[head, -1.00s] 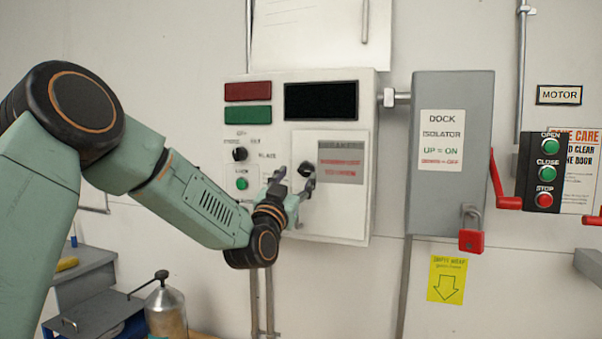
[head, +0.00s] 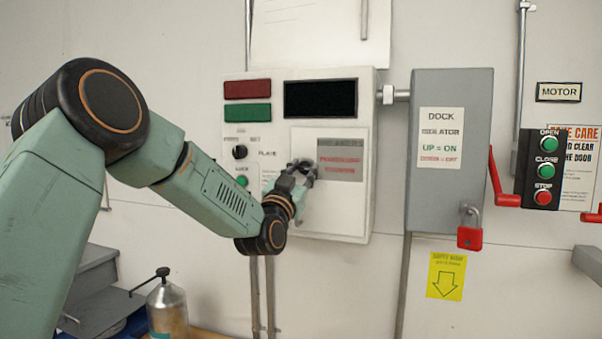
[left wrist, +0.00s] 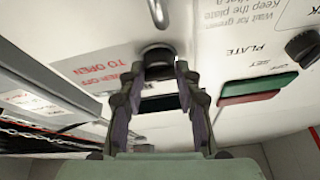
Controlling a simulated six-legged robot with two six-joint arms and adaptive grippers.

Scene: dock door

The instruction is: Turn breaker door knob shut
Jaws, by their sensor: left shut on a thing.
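The breaker door (head: 345,205) is a pale panel with a grey label in red letters, low on the right of the white control box. It lies flat against the box front. Its black knob (left wrist: 157,54) shows in the left wrist view between my fingertips. My left gripper (head: 303,172) is shut on this knob, and it also shows in the left wrist view (left wrist: 160,70). In the head view the fingers mostly hide the knob, so I cannot tell its turn angle. My right gripper is not in view.
A second black knob (head: 240,152) and a green button (head: 242,181) are left of the door. The grey dock isolator box (head: 452,190) with a red padlock (head: 470,237) stands to the right. A metal canister (head: 166,307) is below my left arm.

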